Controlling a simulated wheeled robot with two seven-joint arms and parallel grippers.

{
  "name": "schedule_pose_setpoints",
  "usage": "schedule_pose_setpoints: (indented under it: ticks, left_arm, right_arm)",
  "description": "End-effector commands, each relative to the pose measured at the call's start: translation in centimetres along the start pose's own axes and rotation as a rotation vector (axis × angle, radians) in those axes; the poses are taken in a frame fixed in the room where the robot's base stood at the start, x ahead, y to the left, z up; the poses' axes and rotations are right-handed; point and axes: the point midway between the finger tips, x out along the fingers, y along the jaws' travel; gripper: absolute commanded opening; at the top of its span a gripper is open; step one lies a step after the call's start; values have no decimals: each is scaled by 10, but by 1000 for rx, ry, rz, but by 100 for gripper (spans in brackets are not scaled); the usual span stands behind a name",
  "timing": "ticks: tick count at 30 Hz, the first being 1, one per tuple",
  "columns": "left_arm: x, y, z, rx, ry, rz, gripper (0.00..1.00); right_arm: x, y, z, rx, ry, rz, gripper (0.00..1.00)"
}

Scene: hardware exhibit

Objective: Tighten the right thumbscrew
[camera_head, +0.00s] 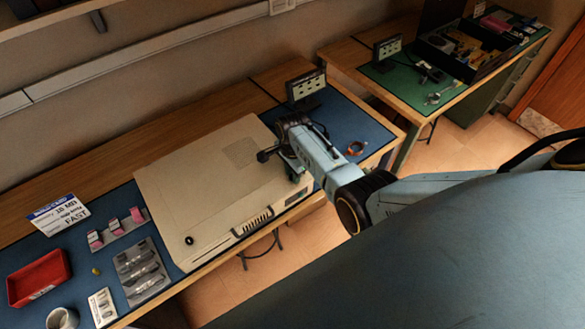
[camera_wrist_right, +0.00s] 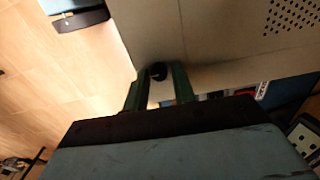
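A large beige computer case (camera_head: 200,180) lies flat on the workbench. A black thumbscrew (camera_head: 189,240) sits at its front left corner in the head view. Another black thumbscrew (camera_wrist_right: 158,70) shows at the case's edge in the right wrist view. My right gripper (camera_head: 293,174) is at the right end of the case and hides this screw in the head view. In the right wrist view its two green fingers (camera_wrist_right: 163,72) stand on either side of the screw, with a small gap on the right. My left gripper is not in view.
On the blue mat left of the case are a red tray (camera_head: 39,279), a metal plate with parts (camera_head: 140,271), a white cup (camera_head: 62,319) and a sign (camera_head: 59,215). A small display (camera_head: 306,88) stands behind my right gripper. An orange ring-shaped item (camera_head: 356,148) lies to its right.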

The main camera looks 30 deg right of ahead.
Motion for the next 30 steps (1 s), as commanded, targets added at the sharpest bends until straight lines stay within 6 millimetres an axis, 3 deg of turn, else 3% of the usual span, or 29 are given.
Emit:
schedule_pose_setpoints:
  ticks: [3,17,22,30]
  left_arm:
    - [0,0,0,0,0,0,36]
    - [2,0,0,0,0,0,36]
    - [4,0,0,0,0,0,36]
    - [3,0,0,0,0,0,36]
  right_arm:
    - [0,0,0,0,0,0,40]
    - [-9,0,1,-2,-1,-1,40]
    - [-30,0,1,-1,-1,-3,40]
    - [-88,0,0,0,-1,-4,40]
